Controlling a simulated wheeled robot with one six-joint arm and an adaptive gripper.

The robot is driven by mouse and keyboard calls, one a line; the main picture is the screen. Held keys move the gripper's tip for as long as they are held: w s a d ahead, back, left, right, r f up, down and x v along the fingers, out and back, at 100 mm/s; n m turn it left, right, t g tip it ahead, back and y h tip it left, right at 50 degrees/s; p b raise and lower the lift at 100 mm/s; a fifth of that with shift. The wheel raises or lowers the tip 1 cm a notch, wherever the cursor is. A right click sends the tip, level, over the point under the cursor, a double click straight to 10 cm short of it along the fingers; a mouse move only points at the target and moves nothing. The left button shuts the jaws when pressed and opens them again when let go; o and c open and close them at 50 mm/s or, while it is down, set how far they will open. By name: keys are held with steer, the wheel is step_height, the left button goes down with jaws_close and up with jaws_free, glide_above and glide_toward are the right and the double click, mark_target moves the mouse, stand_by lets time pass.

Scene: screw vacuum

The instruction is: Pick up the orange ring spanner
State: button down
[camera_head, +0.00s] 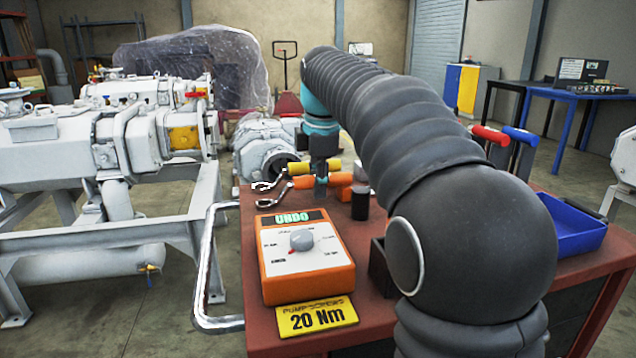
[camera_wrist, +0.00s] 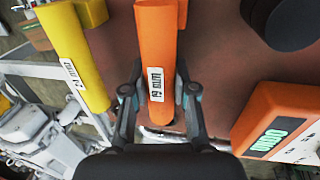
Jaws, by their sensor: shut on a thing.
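The orange ring spanner (camera_head: 306,182) lies over the red bench top in the head view, its metal ring end pointing left. In the wrist view its orange handle (camera_wrist: 158,50) carries a "19 mm" label. My gripper (camera_wrist: 160,84) is shut on this handle, one finger on each side. In the head view my gripper (camera_head: 321,168) comes down onto the handle from above, and its fingertips are hard to make out. I cannot tell whether the spanner touches its support.
A yellow spanner (camera_head: 300,168) lies close beside it, labelled in the wrist view (camera_wrist: 74,55). A blue tray (camera_head: 574,222) is at right.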

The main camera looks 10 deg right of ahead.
steer(key=shift+r, duration=5)
